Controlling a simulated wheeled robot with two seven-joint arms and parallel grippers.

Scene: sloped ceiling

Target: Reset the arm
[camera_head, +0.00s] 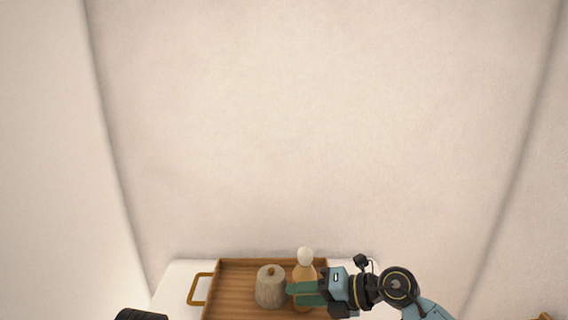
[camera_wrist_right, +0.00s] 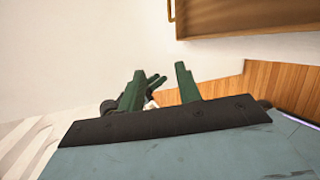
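My right gripper (camera_head: 300,293) comes in from the right in the head view, its green fingers pointing left in front of the bottle's lower part. In the right wrist view its two fingers (camera_wrist_right: 160,90) stand wide apart with nothing held between them. Small green prongs (camera_wrist_right: 155,81) show farther off between the fingers, probably my left gripper; they are too small to tell whether it is open. A dark rounded part (camera_head: 140,314) at the bottom left of the head view is probably my left arm.
A wooden tray (camera_head: 235,285) with a handle lies on a white surface (camera_head: 177,285) against the wall. It bears a grey jar (camera_head: 269,290) and a tan bottle with a white top (camera_head: 305,256). A wood-plank surface (camera_wrist_right: 228,87) shows in the wrist view.

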